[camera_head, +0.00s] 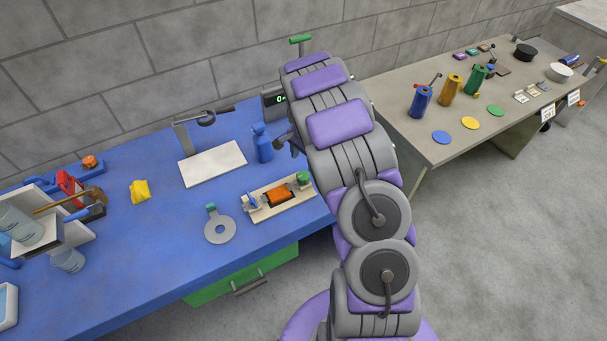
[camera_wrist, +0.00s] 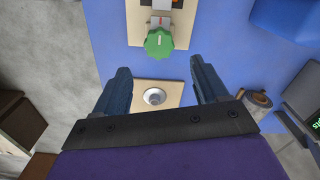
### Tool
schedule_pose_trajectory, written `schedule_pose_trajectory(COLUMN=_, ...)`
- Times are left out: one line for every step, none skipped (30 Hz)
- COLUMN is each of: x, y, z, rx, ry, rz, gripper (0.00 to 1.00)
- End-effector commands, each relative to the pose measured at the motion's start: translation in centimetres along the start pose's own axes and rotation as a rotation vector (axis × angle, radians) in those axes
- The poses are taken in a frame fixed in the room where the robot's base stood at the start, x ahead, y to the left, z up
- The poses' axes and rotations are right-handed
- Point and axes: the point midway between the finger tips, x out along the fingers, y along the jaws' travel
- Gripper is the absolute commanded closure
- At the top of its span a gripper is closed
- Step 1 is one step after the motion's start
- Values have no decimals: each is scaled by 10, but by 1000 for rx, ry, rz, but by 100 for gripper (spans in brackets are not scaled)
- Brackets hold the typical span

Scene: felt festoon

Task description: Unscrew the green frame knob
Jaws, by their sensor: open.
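The green knob (camera_head: 303,177) is at the right end of a pale wooden frame (camera_head: 262,209) on the blue bench. An orange piece (camera_head: 278,195) sits in the middle of the frame. In the wrist view the ridged green knob (camera_wrist: 159,43) is at the top centre, at the frame's end. My gripper (camera_wrist: 160,72) is open, with its two dark blue fingers spread wide. The knob lies beyond the fingertips in the picture, centred between them and not gripped. In the head view my arm hides most of the gripper.
A pale plate with a round metal piece (camera_wrist: 154,96) shows between the fingers. A blue spray bottle (camera_head: 262,143), a white board (camera_head: 212,164) and a grey ring tag (camera_head: 220,228) are near the frame. A grey table (camera_head: 430,125) with coloured cylinders stands right.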

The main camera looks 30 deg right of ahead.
Motion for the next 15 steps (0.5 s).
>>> schedule_pose_trajectory(x=12, y=1, z=1, rx=0, ry=-4, rz=4, gripper=27)
schedule_pose_trajectory(x=18, y=1, z=0, rx=0, ry=-3, rz=3, gripper=27)
schedule_pose_trajectory(x=26, y=1, z=0, rx=1, ry=-2, rz=2, gripper=27)
schedule_pose_trajectory(x=31, y=1, z=0, rx=1, ry=-1, rz=0, gripper=27)
schedule_pose_trajectory(x=37, y=0, z=0, rx=1, ry=-2, rz=0, gripper=27)
schedule_pose_trajectory(x=44, y=1, z=0, rx=2, ry=-3, rz=1, gripper=27)
schedule_pose_trajectory(x=50, y=1, z=0, rx=2, ry=-4, rz=2, gripper=27)
schedule_pose_trajectory(x=55, y=1, z=0, rx=2, ry=-4, rz=3, gripper=27)
schedule_pose_trajectory(x=61, y=2, z=0, rx=1, ry=-4, rz=3, gripper=27)
schedule_pose_trajectory(x=65, y=2, z=0, rx=1, ry=-4, rz=3, gripper=27)
schedule_pose_trajectory(x=68, y=1, z=0, rx=1, ry=-3, rz=2, gripper=27)
schedule_pose_trajectory(x=72, y=1, z=-1, rx=1, ry=-1, rz=1, gripper=27)
schedule_pose_trajectory(x=75, y=1, z=-1, rx=1, ry=-1, rz=0, gripper=27)
schedule_pose_trajectory(x=77, y=1, z=-1, rx=1, ry=0, rz=0, gripper=27)
schedule_pose_trajectory(x=80, y=0, z=-1, rx=1, ry=0, rz=-1, gripper=27)
